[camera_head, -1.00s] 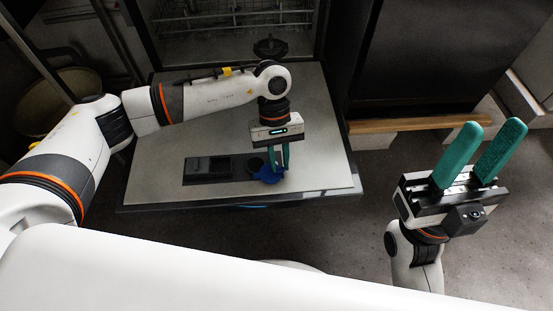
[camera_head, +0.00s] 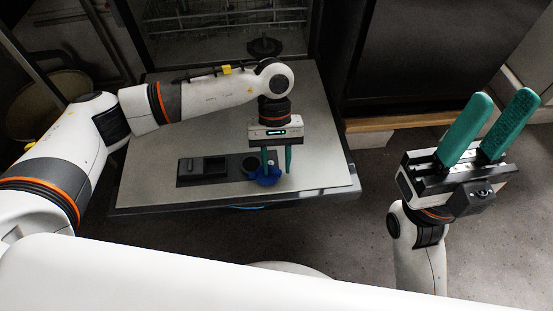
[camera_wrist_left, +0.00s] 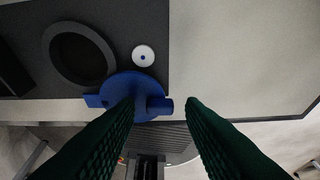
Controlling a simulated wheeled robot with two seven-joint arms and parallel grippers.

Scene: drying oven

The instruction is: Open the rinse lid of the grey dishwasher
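The grey dishwasher's door (camera_head: 160,135) lies open and flat, with a dark dispenser panel (camera_head: 188,180) on it. The blue rinse lid (camera_head: 268,178) sits beside the round opening (camera_head: 250,165), turned off it. In the left wrist view the opening (camera_wrist_left: 77,53) is uncovered, and the blue lid (camera_wrist_left: 122,86) lies at its lower right. My left gripper (camera_head: 277,166) is open over the lid. My right gripper (camera_head: 503,97) is open and empty, off to the right, fingers up.
The dishwasher's rack (camera_head: 215,20) and interior are behind the door. A dark cabinet front (camera_head: 430,60) with a wooden strip (camera_head: 395,123) stands to the right. A small white round part (camera_wrist_left: 143,55) lies beside the opening. Floor right of the door is clear.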

